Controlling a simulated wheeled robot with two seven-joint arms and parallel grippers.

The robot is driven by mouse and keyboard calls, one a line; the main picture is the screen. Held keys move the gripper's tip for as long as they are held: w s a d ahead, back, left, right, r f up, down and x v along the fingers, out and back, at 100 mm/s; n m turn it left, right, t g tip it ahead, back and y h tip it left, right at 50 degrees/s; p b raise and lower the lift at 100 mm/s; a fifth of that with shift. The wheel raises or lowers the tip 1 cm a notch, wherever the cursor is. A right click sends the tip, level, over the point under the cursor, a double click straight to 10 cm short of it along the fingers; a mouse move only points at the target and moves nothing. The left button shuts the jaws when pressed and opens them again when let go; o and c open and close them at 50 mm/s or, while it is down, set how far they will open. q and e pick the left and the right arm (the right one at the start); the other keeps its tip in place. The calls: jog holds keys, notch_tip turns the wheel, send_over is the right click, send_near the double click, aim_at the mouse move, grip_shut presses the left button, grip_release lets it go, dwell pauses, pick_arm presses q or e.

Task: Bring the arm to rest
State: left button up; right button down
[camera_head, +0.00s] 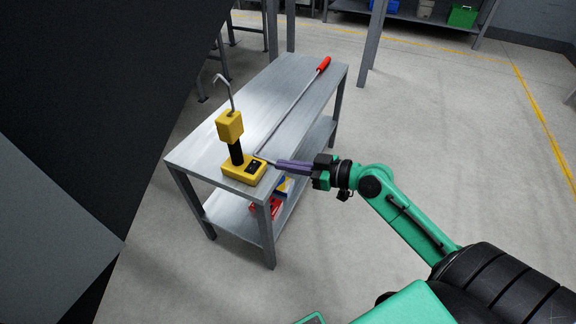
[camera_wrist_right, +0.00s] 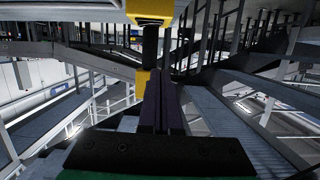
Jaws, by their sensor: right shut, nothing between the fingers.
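My right gripper (camera_head: 277,163) reaches in from the right in the head view, with its purple fingers pressed together and nothing between them. The fingertips are close to the yellow base of a hook-topped device (camera_head: 229,127) on the metal table; I cannot tell whether they touch it. In the right wrist view the closed fingers (camera_wrist_right: 161,85) point at the black and yellow device (camera_wrist_right: 150,20), which is partly hidden behind them. My left gripper does not show.
The metal table (camera_head: 290,95) also bears a long rod with a red handle (camera_head: 323,64). Red and blue items (camera_head: 268,206) sit on its lower shelf. A large dark panel (camera_head: 90,90) fills the left side. Floor right of the table is clear.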

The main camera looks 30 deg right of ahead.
jog(key=shift+d, duration=0.1)
dwell(0.4)
